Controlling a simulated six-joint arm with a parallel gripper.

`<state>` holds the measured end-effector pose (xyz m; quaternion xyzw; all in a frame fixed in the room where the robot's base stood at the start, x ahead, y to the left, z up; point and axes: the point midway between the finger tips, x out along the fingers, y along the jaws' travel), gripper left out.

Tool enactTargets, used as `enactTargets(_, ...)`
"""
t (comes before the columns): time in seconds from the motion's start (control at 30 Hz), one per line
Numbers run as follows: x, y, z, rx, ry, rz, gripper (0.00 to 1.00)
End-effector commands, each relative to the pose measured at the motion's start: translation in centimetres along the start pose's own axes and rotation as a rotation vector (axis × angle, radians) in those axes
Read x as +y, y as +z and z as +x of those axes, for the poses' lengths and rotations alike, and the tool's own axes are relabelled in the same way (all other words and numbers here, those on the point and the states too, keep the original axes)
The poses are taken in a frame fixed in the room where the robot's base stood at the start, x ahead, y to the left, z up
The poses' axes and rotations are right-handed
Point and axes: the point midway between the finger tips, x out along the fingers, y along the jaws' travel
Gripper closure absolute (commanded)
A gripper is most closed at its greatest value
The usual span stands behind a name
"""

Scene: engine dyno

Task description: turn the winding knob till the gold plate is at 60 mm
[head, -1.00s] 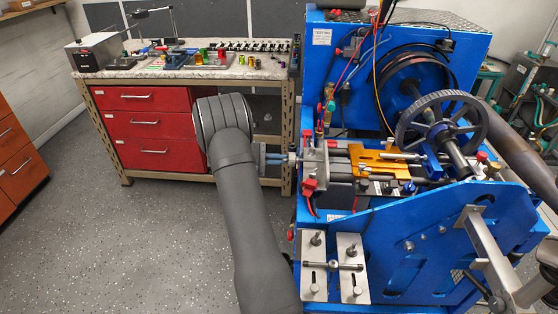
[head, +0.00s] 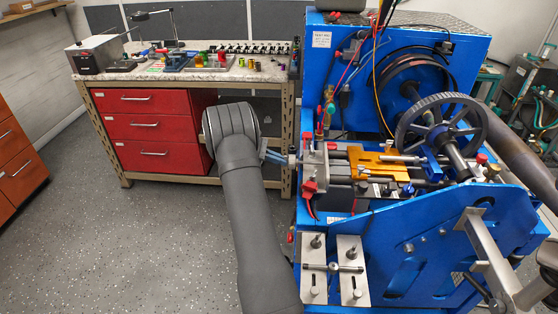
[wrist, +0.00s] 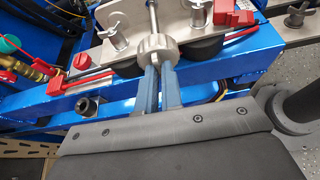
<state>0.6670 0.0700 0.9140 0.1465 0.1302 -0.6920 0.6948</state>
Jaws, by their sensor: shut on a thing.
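The winding knob (wrist: 157,48) is a round, ribbed silver piece on a shaft at the end of the rig, seen in the wrist view. My gripper (wrist: 160,70) has its two blue fingers shut on the knob's near side. In the head view my gripper (head: 284,159) reaches the knob (head: 293,160) from the left, with its fingers slanted; the knob is small there. The gold plate (head: 372,162) lies on the rails right of the silver end block (head: 316,166). No millimetre reading is legible.
Red clips (wrist: 233,17) and a red wire sit close to the knob. The blue rig frame (wrist: 115,100) runs under my fingers. A large dark handwheel (head: 440,122) stands right of the plate. A workbench (head: 150,75) is behind my arm; open floor lies to the left.

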Motion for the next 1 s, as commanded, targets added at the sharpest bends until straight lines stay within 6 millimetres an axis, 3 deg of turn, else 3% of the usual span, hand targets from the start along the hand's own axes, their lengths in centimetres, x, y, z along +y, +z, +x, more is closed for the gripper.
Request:
enactTargets(0.6,0.51,-0.31,-0.09,0.000,-0.214,-0.520,1.00)
enactTargets(1.0,0.63,-0.37,-0.06,0.000,-0.296,-0.721,1.00)
